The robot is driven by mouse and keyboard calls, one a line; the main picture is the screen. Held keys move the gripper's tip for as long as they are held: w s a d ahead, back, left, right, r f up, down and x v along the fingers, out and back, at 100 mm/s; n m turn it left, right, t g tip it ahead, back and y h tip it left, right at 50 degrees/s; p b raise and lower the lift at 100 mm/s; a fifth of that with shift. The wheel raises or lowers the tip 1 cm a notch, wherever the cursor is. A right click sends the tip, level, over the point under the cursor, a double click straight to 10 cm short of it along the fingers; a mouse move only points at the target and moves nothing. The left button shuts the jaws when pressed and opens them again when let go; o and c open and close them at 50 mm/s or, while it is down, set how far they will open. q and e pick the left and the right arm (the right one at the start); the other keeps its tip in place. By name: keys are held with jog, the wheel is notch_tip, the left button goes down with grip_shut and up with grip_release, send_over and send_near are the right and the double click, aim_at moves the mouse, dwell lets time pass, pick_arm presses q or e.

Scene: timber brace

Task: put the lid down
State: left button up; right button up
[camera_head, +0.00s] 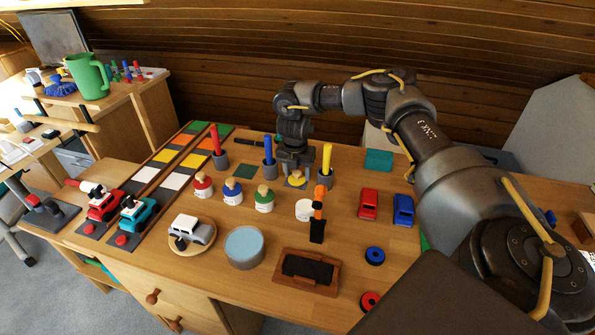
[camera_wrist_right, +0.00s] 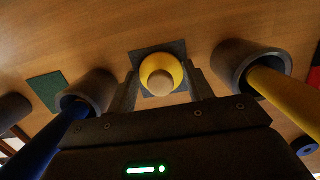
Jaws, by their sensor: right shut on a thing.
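The yellow lid (camera_head: 297,181) with a pale wooden knob is under my right gripper (camera_head: 296,172) in the head view. In the right wrist view the lid (camera_wrist_right: 150,67) sits between the two fingers (camera_wrist_right: 163,88), which are shut on it. A dark grey square pad (camera_wrist_right: 177,48) lies directly beneath the lid; I cannot tell whether they touch. A white jar (camera_head: 303,210) with no coloured lid stands nearer the front, partly behind an orange and black upright object. My left gripper is not in view.
Holders with a blue stick (camera_head: 268,150) and a yellow stick (camera_head: 327,159) stand close on either side of my gripper.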

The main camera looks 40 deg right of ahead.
aim_at(295, 182)
jog(key=o, duration=0.9)
jog(key=shift+f, duration=0.1)
jog(key=shift+o, duration=0.2)
jog(key=shift+r, duration=0.3)
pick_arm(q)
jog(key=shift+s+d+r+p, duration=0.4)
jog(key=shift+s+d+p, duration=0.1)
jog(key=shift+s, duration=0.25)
pick_arm(e)
notch_tip(295, 182, up, 12)
jog(key=s+a, duration=0.1)
jog(key=shift+a+f, duration=0.2)
jog(key=shift+a, duration=0.1)
